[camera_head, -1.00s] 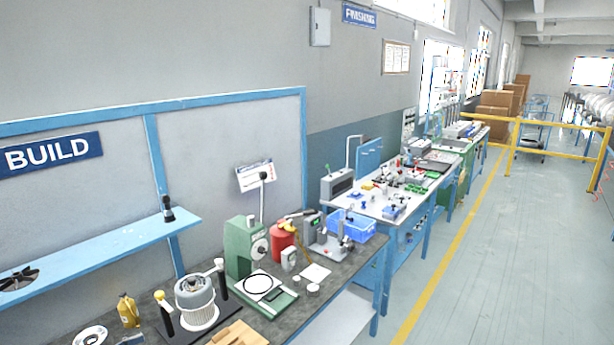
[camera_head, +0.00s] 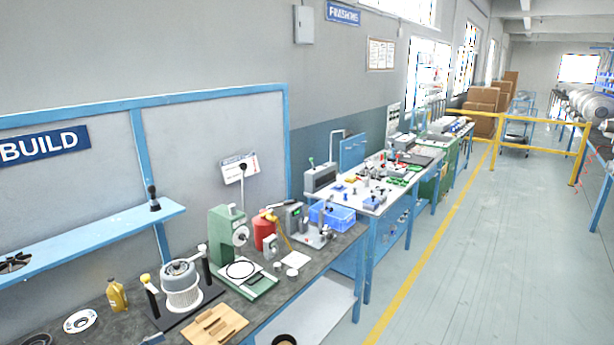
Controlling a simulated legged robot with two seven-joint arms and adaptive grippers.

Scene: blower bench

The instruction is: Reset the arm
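Neither of my grippers nor any part of my arms shows in the head view. The dark-topped bench (camera_head: 322,262) runs from the lower left toward the middle. On it stand a grey ribbed motor-like unit (camera_head: 181,283) in a black fixture and a green press (camera_head: 228,238) with an upright lever. A wooden block with slots (camera_head: 214,326) lies at the front edge.
A yellow bottle (camera_head: 117,295), a red canister (camera_head: 264,233) and a blue bin (camera_head: 332,215) stand on the bench. A blue shelf (camera_head: 95,238) is on the wall above. A second bench (camera_head: 372,204) stands farther back. The floor aisle (camera_head: 470,255) at right is clear.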

